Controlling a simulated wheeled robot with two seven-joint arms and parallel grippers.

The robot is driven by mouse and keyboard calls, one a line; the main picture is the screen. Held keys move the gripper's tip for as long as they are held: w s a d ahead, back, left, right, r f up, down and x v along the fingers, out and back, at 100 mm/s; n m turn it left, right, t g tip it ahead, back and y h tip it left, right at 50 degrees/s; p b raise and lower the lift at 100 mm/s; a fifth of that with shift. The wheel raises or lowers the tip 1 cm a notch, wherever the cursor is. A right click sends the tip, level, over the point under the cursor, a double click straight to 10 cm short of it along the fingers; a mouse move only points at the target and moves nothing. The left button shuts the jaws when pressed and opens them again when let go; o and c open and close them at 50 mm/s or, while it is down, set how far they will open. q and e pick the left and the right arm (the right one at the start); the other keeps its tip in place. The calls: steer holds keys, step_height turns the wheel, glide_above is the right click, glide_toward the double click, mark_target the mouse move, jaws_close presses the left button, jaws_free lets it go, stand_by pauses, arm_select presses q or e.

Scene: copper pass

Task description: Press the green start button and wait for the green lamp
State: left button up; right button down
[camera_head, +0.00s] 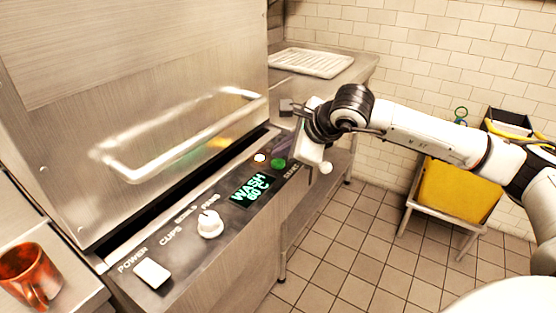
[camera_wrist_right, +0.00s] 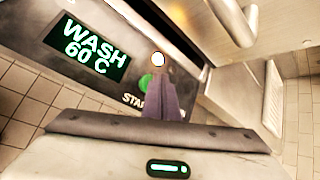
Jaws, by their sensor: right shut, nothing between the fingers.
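The green start button (camera_head: 278,163) is at the right end of the machine's sloped control panel, above the START label. My right gripper (camera_head: 287,148) is shut and empty, with its fingers just over the button. In the right wrist view the closed fingers (camera_wrist_right: 171,98) partly cover the green button (camera_wrist_right: 146,83); I cannot tell if they touch it. The lamp (camera_head: 260,158) beside the button glows white with an orange edge, also in the wrist view (camera_wrist_right: 158,59). The display (camera_head: 250,189) reads WASH 60 C. My left gripper is not in view.
A white power switch (camera_head: 152,273) and a white knob (camera_head: 209,224) sit further left on the panel. The hood handle (camera_head: 130,172) is above. A copper mug (camera_head: 30,276) stands at lower left. A white rack (camera_head: 312,63) lies behind. A yellow bin (camera_head: 455,190) stands right.

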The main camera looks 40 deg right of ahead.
mark_target(282, 164)
steer(key=shift+r, duration=0.3)
steer(key=shift+r+p, duration=1.35)
steer(key=shift+r, duration=1.1)
steer(key=shift+f, duration=0.1)
